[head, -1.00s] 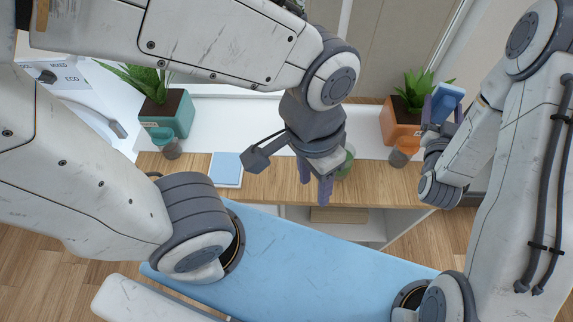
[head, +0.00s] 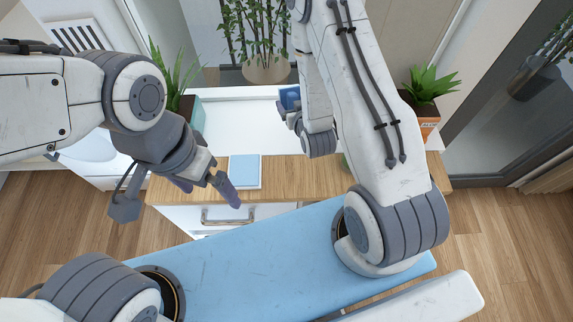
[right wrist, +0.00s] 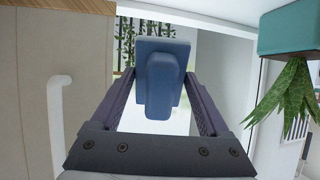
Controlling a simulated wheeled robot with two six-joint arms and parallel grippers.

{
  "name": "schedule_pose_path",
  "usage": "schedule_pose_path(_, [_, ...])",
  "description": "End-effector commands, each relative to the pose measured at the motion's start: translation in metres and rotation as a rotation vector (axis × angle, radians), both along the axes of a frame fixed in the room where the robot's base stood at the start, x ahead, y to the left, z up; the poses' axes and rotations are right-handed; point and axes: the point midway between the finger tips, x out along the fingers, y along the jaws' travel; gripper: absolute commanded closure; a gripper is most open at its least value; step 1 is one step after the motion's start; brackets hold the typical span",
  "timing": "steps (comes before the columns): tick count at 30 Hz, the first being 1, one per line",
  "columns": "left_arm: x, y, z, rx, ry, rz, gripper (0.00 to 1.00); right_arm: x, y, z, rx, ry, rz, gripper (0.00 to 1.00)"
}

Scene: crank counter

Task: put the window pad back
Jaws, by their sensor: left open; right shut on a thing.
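The window pad, a blue block with a raised grip, shows in the right wrist view (right wrist: 160,78) between the two fingers. My right gripper (right wrist: 160,100) is shut on its grip. In the head view the pad (head: 289,97) is held up in front of the white window sill, and my right arm partly hides the gripper (head: 291,116). My left gripper (head: 207,186) is open and empty over the counter's left part. A flat light-blue square with a white border (head: 245,171) lies on the wooden counter, just right of the left gripper.
A plant in a teal pot (head: 195,113) stands at the left of the sill (head: 240,120), and one in an orange pot (head: 427,122) at the right. The counter (head: 290,170) has a drawer handle (head: 228,216) in front. A green object is mostly hidden behind my right arm.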

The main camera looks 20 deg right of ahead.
Motion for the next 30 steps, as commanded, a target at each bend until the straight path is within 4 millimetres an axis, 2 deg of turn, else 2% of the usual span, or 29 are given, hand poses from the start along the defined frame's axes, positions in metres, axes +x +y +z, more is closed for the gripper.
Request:
schedule_pose_path(1, [0.000, 0.000, 0.015, 0.000, 0.000, -0.001, 0.00, -0.012, -0.001, -0.001, 0.006, 0.100, -0.013, 1.00])
schedule_pose_path(5, [0.000, 0.000, 0.029, 0.000, 0.000, -0.001, 0.00, -0.047, -0.005, -0.027, 0.033, 0.370, -0.054, 1.00])
schedule_pose_path(9, [0.000, 0.000, 0.045, 0.001, 0.001, -0.002, 0.00, -0.094, -0.008, -0.045, 0.072, 0.651, -0.099, 1.00])
schedule_pose_path(15, [0.000, 0.000, 0.070, 0.001, 0.001, -0.003, 0.00, -0.179, -0.007, -0.052, 0.143, 0.994, -0.158, 1.00])
schedule_pose_path(18, [0.000, 0.000, 0.074, 0.001, 0.001, -0.003, 0.00, -0.204, -0.006, -0.052, 0.162, 1.066, -0.170, 1.00])
schedule_pose_path(23, [0.000, 0.000, 0.062, 0.000, 0.000, -0.004, 0.00, -0.212, -0.004, -0.058, 0.173, 1.097, -0.174, 1.00])
schedule_pose_path(30, [0.000, 0.000, 0.015, 0.001, 0.000, -0.006, 0.00, -0.196, 0.000, -0.074, 0.171, 1.092, -0.174, 1.00])
